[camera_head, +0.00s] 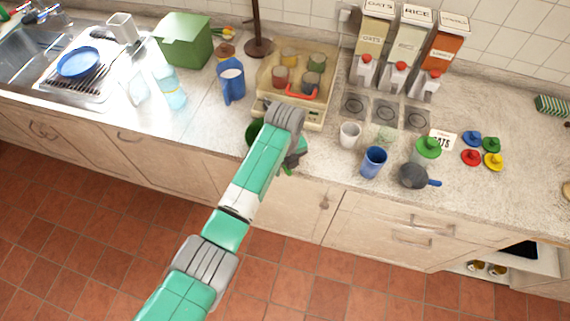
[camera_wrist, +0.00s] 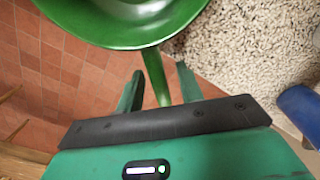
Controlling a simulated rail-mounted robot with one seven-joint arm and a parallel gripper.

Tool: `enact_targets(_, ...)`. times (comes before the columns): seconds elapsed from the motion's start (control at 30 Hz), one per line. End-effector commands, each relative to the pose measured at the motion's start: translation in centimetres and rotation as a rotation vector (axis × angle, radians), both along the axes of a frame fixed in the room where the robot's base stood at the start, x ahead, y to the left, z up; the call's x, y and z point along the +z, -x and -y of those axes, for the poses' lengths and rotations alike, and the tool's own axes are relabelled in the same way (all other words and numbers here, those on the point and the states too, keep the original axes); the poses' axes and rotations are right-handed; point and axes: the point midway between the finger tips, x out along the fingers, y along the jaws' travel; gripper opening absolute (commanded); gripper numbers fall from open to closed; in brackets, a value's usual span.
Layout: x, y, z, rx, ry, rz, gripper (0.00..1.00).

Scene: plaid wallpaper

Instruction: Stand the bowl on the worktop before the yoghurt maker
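A green bowl (camera_head: 254,132) shows just left of my wrist, near the worktop's front edge. In the wrist view its wide rim (camera_wrist: 150,42) fills the top, and a narrow green strip, perhaps a handle, runs from it between my fingers. My gripper (camera_wrist: 160,72) has a finger on each side of this strip; whether both press on it I cannot tell. In the head view my arm hides most of the gripper. The yoghurt maker (camera_head: 262,110), a cream tray-like box with several coloured jars and a red handle, stands behind the bowl. What lies under the bowl is hidden.
A blue pitcher (camera_head: 232,86) stands left of the yoghurt maker. A white cup (camera_head: 349,135), a blue cup (camera_head: 374,162), a green-lidded jar (camera_head: 427,150) and a small dark pan (camera_head: 413,177) stand to the right. Worktop before the yoghurt maker is partly covered by my arm.

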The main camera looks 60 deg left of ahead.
Motion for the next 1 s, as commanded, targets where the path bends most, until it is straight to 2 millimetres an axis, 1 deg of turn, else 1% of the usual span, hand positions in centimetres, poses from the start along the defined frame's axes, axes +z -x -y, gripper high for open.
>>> enact_targets(0.07, 0.3, 0.0, 0.0, 0.0, -0.001, 0.001, 0.37)
enact_targets(0.17, 1.7, -0.1, 0.0, 0.0, -0.001, 0.002, 0.37)
enact_targets(0.4, 7.9, -0.1, -0.1, -0.001, -0.003, 0.003, 0.37)
enact_targets(0.5, 10.0, -0.1, 0.0, -0.001, -0.001, 0.002, 0.37)
enact_targets(0.6, 11.4, 0.0, 0.0, -0.001, 0.0, 0.001, 0.37)
enact_targets(0.73, 12.2, 0.0, 0.0, -0.001, 0.0, 0.001, 0.37)
enact_targets(1.0, 12.3, 0.0, 0.0, 0.0, 0.0, 0.0, 0.37)
